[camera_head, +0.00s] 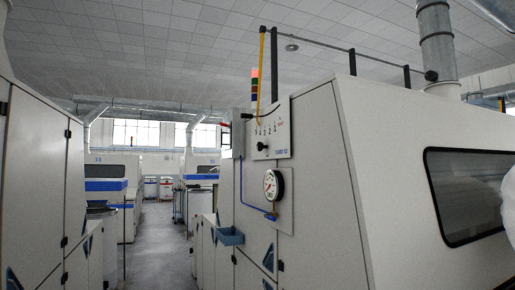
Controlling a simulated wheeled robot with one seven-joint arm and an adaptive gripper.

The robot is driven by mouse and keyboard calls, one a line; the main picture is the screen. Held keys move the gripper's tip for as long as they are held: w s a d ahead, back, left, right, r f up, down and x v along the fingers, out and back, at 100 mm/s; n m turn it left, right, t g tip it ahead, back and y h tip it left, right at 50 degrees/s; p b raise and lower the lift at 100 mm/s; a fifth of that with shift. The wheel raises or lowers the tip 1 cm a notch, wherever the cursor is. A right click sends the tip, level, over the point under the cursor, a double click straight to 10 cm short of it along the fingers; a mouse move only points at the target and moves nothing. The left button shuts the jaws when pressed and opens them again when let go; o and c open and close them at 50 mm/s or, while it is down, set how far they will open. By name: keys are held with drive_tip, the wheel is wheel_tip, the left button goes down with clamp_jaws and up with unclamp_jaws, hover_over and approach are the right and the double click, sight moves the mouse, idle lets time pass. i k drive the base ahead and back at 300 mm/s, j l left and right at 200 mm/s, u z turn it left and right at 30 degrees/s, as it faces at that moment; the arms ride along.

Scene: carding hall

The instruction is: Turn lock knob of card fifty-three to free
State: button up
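A white control panel (279,135) is on the end of the large white machine (330,190) right of the aisle. A black knob (261,146) sits at the panel's lower left, beneath a row of small marks. Blue lettering and a small red mark on the panel are too small to read, so I cannot confirm the card number or the knob's setting. My gripper is not in view. A pale rounded shape at the right edge may be part of my arm.
A round gauge (273,185) with a blue hose is below the panel. A blue tray (230,236) sticks out into the aisle (165,245). White cabinets (40,185) line the left. A signal tower (254,85) stands above the panel.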

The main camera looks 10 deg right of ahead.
sight(260, 146)
drive_tip(key=i+j, duration=0.15)
drive_tip(key=i, duration=0.3)
drive_tip(key=i+j+u, duration=0.15)
drive_tip(key=i, duration=0.3)
drive_tip(key=i+j, duration=0.15)
drive_tip(key=i, duration=0.3)
